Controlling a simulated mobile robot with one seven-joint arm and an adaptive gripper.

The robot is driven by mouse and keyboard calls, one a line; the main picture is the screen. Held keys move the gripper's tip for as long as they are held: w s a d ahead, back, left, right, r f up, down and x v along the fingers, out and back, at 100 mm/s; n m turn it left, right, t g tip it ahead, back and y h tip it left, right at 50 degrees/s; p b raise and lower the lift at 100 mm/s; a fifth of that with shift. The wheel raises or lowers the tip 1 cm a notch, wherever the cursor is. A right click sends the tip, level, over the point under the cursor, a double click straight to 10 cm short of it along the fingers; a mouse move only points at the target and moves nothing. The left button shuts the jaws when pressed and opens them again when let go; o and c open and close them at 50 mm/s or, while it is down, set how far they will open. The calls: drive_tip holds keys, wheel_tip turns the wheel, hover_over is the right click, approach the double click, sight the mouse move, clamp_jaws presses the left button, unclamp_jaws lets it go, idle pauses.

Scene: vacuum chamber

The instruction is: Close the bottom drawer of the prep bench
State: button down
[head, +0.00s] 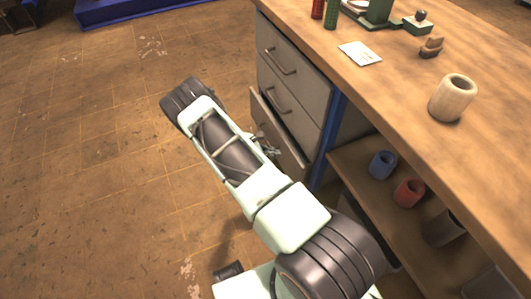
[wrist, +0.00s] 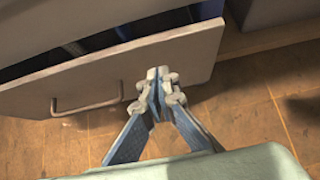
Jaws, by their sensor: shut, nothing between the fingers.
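The bottom drawer (head: 257,108) sticks out, partly hidden behind my arm. In the wrist view the front panel of the bottom drawer (wrist: 185,62) fills the upper left, with a dark gap behind its top edge and a bar handle (wrist: 86,106) on its face. My gripper (wrist: 157,80) is shut and empty, with its tips in front of the panel's right part, right of the handle. I cannot tell whether they touch it. My gripper (head: 267,147) is small in the head view.
The upper drawers (head: 290,75) look shut. A blue cup (head: 383,164) and a red cup (head: 408,192) stand on the bench's lower shelf. A pale cup (head: 452,98) and a white card (head: 360,53) are on the top. The tiled floor to the left is clear.

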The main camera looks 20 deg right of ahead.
sight(292, 149)
drive_tip(key=shift+d, duration=2)
drive_tip(key=shift+w+d+b, duration=0.15)
drive_tip(key=shift+d+b, duration=0.4)
drive_tip(key=shift+d, duration=0.75)
drive_tip(key=shift+a, duration=0.15)
